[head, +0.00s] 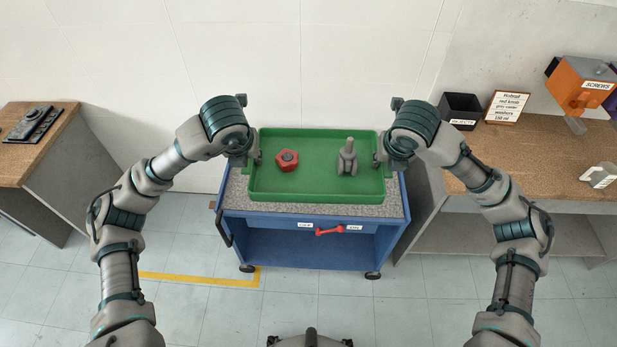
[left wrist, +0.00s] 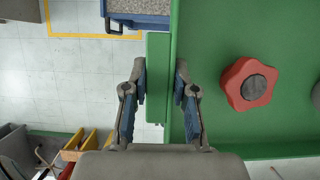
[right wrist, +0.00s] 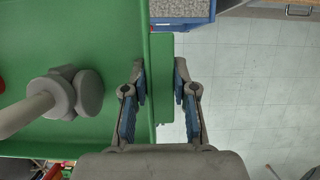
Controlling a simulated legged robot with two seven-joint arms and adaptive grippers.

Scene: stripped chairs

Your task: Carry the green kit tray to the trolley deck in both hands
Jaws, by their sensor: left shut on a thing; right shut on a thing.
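The green kit tray (head: 315,197) is held level between my two grippers. It holds a red knob (head: 287,160) with a dark centre and a grey part (head: 347,158) standing upright. My left gripper (head: 256,158) is shut on a green grip at the tray's left side, also seen in the left wrist view (left wrist: 158,85). My right gripper (head: 379,160) is shut on the right side's grip, also in the right wrist view (right wrist: 162,85). The grey speckled trolley deck (head: 330,211) shows below the tray; the wrist views show a gap in height. The tray hides much of the deck.
The blue trolley (head: 300,250) has a black handle at its left and a red lever (head: 330,231) in front. A bench (head: 40,150) stands left. The right bench (head: 540,160) carries a black bin (head: 460,110), a sign (head: 506,106) and an orange screws dispenser (head: 580,88).

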